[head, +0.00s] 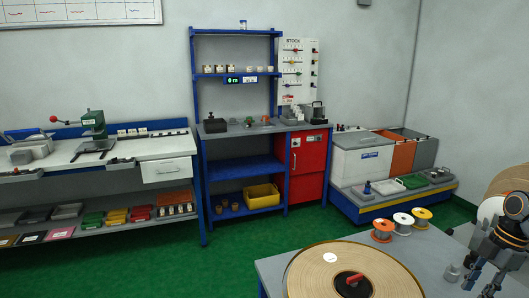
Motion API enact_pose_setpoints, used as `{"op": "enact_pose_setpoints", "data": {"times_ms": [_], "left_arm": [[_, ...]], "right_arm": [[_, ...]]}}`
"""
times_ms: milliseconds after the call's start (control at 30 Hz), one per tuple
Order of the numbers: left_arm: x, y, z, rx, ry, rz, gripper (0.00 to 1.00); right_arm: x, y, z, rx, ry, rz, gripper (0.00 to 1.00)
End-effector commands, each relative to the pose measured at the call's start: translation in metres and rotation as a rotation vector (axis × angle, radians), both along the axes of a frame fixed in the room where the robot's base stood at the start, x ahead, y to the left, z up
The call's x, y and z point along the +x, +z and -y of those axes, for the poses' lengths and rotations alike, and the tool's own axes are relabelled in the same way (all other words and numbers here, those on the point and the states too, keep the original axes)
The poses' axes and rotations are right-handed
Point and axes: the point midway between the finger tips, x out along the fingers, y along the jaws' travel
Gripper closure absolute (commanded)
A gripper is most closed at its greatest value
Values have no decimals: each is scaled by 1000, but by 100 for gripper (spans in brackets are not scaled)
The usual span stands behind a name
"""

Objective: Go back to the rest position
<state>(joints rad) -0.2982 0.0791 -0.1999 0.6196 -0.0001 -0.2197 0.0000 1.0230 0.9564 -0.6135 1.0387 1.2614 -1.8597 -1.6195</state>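My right gripper (479,286) is at the lower right, its fingers pointing down over the near grey table (275,269). The fingers look apart, with nothing visible between them. My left gripper is not in view. A large tan tape roll (312,274) lies flat on this table, with a red knob (355,279) on a dark hub at its middle. Orange, white and yellow spools (382,230) stand behind it. Another large roll (507,184) is partly hidden behind my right arm at the right edge.
A small grey metal piece (452,273) stands beside my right gripper. A white workbench (70,156), a blue shelf rack with a red cabinet (308,165), and a row of bins (362,158) line the walls. Green floor (230,258) is clear between them and the near table.

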Motion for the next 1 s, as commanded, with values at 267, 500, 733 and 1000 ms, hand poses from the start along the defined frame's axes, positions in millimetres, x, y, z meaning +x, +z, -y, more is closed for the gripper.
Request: {"op": "enact_pose_setpoints", "data": {"times_ms": [267, 500, 733, 1000], "left_arm": [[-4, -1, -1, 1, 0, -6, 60], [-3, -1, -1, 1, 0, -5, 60], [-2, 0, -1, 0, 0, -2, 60], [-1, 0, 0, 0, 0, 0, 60]], "right_arm": [[-22, -129, 82, -235, -471, -7, 66], [-106, -240, 195, -558, -879, 103, 66], [-224, -298, 290, -806, -1055, 324, 66], [-329, -318, 334, -850, -1041, 481, 66]]}}
